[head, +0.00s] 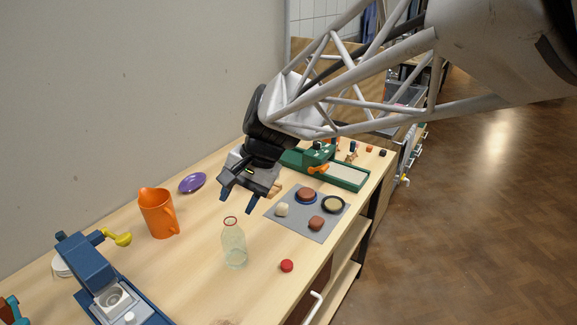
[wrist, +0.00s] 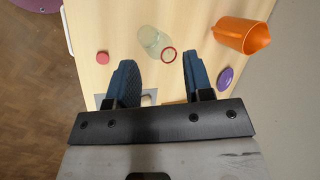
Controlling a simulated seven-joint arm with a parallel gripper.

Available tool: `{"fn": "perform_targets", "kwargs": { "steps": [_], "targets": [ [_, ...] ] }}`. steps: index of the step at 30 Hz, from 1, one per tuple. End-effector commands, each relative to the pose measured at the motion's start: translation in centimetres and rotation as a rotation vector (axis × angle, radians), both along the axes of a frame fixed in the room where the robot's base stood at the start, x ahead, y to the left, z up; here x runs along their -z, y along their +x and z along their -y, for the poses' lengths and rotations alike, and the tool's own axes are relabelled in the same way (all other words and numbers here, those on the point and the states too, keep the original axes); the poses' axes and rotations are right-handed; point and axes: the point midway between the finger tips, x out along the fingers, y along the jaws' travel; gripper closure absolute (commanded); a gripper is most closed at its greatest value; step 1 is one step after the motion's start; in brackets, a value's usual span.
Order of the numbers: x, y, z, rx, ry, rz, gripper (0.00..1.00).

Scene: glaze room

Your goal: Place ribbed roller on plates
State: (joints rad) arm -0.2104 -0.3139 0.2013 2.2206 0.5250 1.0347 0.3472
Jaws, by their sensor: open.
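My gripper (head: 237,201) is open above the table, behind the clear bottle (head: 234,245). In the wrist view its two blue fingers (wrist: 159,64) are spread with nothing held between them. I cannot pick out a ribbed roller for certain. A small round red piece (head: 287,265) lies right of the bottle; ribs cannot be made out on it. A purple dish (head: 192,183) lies by the wall, left of my gripper. White round pieces (head: 62,266), possibly plates, are partly hidden behind a blue machine (head: 90,272) at the left.
An orange jug (head: 158,213) stands left of the bottle. A grey mat (head: 291,226) right of my gripper carries several small round pieces. A green device (head: 325,165) with an orange handle stands at the far end. Bare wood surrounds the bottle.

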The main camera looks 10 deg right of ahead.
Motion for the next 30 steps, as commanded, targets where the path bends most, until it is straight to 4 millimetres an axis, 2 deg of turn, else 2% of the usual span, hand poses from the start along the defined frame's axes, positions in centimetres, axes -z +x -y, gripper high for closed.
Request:
{"fn": "perform_targets", "kwargs": {
  "steps": [3, 9, 18, 24, 30],
  "targets": [
    [-0.3, -2.4, 3.4, -0.045, -0.065, 0.071, 0.53],
    [-0.2, -6.5, 8.5, -0.13, -0.189, 0.176, 0.53],
    [0.4, -12.5, 14.9, -0.258, -0.382, 0.298, 0.53],
    [0.8, -14.9, 17.2, -0.314, -0.466, 0.336, 0.53],
    [1.0, -15.6, 17.9, -0.333, -0.492, 0.346, 0.53]
  ]
}}
